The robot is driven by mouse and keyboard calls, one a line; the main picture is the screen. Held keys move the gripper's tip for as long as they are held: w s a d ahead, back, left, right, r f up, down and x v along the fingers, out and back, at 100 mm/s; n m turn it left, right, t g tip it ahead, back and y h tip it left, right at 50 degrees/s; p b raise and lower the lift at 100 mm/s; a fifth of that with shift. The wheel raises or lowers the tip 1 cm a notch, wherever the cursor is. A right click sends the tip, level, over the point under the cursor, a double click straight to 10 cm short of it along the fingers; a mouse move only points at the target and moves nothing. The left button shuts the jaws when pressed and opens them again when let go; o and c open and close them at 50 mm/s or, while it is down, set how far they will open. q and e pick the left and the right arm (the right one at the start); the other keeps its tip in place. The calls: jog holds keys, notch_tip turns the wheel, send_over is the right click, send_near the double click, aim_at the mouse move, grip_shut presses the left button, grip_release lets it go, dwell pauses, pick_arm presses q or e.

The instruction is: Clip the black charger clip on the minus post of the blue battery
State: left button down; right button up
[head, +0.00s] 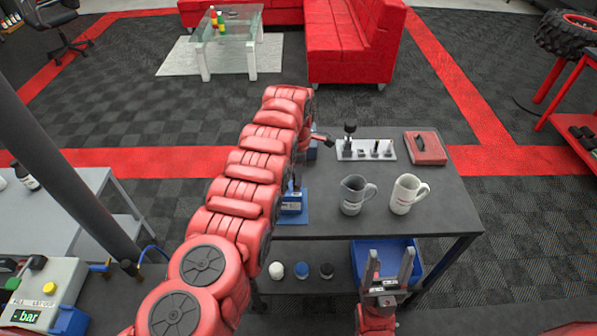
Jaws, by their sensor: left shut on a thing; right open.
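A blue box-shaped thing (291,205), which looks like the blue battery, stands on the left part of the dark table, partly hidden by my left arm. Its posts cannot be told apart. My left gripper (322,139) is at the table's far left part, beyond this box, and largely hidden behind my arm. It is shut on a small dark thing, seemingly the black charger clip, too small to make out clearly. My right gripper (389,268) is open and empty, low in front of the table's near edge, before the blue bin.
The dark table (440,212) also carries a grey jug (352,196), a white jug (403,196), a white rack (352,154) with dark pieces and a red case (424,148).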

pick_arm(q)
jog(key=shift+f, duration=0.15)
dwell(0.4)
jog(key=c, duration=0.7)
grip_release()
notch_tip(320, 180, up, 8)
jog(key=shift+w+a+r+b, duration=0.1)
jog(key=shift+a+r+b, duration=0.05)
jog(key=shift+b, duration=0.8)
notch_tip(320, 180, up, 9)
jog(key=p, duration=0.7)
jog(key=shift+r+p, duration=0.15)
jog(key=shift+p, duration=0.15)
